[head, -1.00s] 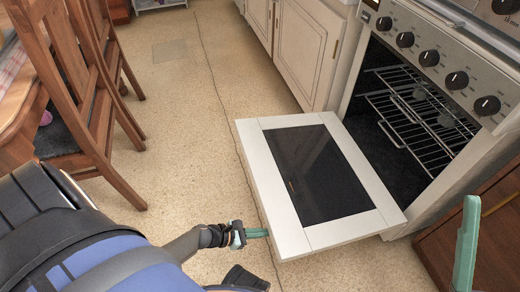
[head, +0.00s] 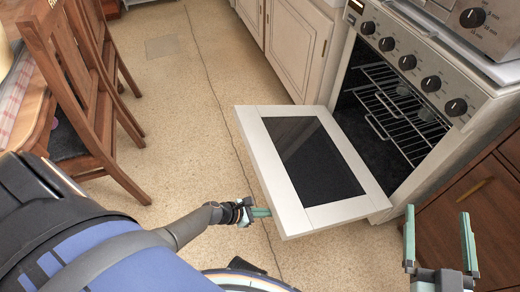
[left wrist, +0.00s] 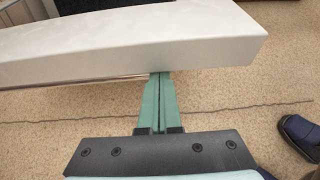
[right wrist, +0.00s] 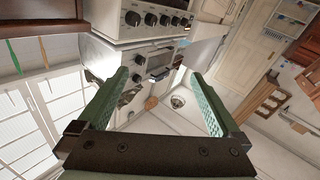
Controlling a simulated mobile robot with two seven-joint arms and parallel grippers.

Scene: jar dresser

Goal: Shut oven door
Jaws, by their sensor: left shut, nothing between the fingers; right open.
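The oven door (head: 357,210) hangs open, folded down and outward from the oven (head: 440,70), with its white frame and dark glass facing up. The dark oven cavity with wire racks is exposed. My left gripper (head: 262,212) is shut and empty at the door's outer edge, near its front corner. In the left wrist view, the left fingers (left wrist: 160,95) reach up to the white door edge (left wrist: 130,45), and their tips are partly hidden beneath it. My right gripper (head: 438,238) is open and empty, to the right of the door; its spread fingers also show in the right wrist view (right wrist: 162,95).
Wooden chairs (head: 92,95) and a table (head: 28,105) stand at the left. White cabinets (head: 290,45) adjoin the oven at the back, and a brown cabinet (head: 470,210) stands at its right. The floor (head: 180,120) between chairs and oven is clear.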

